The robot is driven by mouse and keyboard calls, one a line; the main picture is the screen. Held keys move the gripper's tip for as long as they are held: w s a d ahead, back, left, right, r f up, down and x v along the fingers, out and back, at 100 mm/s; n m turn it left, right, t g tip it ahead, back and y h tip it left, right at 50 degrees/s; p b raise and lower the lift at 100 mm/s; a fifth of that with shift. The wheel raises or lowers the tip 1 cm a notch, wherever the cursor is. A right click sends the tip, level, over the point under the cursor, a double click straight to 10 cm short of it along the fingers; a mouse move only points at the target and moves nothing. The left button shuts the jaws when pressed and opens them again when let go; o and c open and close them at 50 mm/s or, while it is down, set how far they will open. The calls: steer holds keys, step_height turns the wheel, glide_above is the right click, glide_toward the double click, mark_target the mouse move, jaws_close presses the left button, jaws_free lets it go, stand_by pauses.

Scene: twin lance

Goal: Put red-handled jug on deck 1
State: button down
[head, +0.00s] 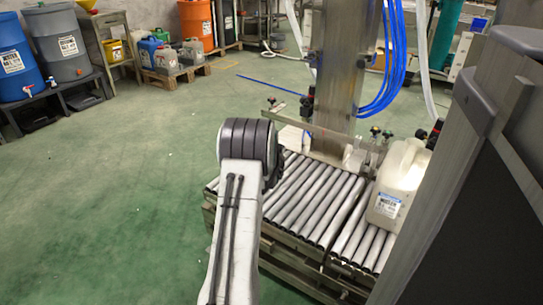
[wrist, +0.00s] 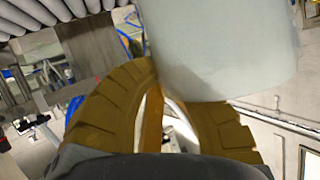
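No jug with a clearly red handle shows in the head view. A pale, labelled jug (head: 398,188) stands upright on the roller conveyor (head: 318,204) at the right; its handle looks pale. My gripper is hidden behind my arm's dark joint in the head view. In the wrist view, the brown ridged fingers of my gripper (wrist: 160,100) curve towards each other. A large, smooth, pale rounded body (wrist: 225,45) fills the upper right, overlapping the fingers in the picture. I cannot tell what it is or whether the fingers grip it.
A steel column (head: 340,75) with blue hoses (head: 397,60) rises behind the rollers. A dark-panelled frame (head: 480,180) blocks the right side. Blue (head: 18,62) and grey (head: 58,45) drums stand at the back left. Small canisters (head: 165,58) sit on a pallet. The green floor at left is clear.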

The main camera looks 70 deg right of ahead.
steer(key=c, duration=1.4)
jaws_free()
steer(key=shift+r, duration=0.1)
steer(key=shift+p+v, duration=4.2)
steer(key=shift+v, duration=1.8)
steer(key=shift+w, duration=0.1)
